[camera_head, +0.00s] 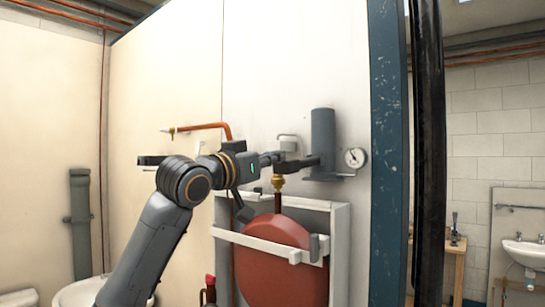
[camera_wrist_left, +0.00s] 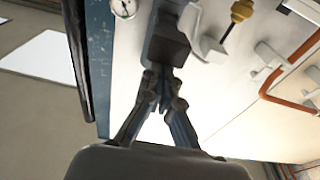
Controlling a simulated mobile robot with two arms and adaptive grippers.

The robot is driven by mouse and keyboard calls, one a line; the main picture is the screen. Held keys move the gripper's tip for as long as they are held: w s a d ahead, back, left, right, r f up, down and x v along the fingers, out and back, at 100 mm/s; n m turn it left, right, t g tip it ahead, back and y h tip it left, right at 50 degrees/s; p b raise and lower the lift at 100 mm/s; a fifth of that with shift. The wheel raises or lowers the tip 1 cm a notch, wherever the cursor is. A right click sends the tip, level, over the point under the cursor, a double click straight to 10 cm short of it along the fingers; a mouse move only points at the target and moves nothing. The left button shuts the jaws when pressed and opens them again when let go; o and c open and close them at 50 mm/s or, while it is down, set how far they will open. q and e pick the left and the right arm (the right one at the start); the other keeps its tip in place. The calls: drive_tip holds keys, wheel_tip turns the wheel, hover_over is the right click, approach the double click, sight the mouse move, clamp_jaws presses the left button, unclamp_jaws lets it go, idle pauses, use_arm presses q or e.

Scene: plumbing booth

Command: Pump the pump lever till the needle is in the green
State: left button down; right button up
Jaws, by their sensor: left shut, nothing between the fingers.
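The pump (camera_head: 323,135) is a dark grey upright cylinder on the white wall. A dark bar (camera_head: 307,162), seemingly its lever, sticks out left from the pump's lower part. A round white gauge (camera_head: 354,157) is at the pump's right; it also shows at the top of the left wrist view (camera_wrist_left: 124,7). Its needle is too small to read against any green zone. My left gripper (camera_head: 279,158) is shut and empty, with its fingertips (camera_wrist_left: 162,78) close to the dark bar's end. I cannot tell whether they touch. My right gripper is out of view.
A red round tank (camera_head: 275,265) in a white frame (camera_head: 340,255) stands below. A brass fitting (camera_head: 278,182) and a copper pipe (camera_head: 205,127) are near my left wrist. A blue post (camera_head: 386,150) bounds the wall on the right.

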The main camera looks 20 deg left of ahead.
use_arm(q)
drive_tip(key=b+v, duration=0.4)
drive_tip(key=v, duration=0.6)
drive_tip(key=shift+r, duration=0.25)
idle(0.8)
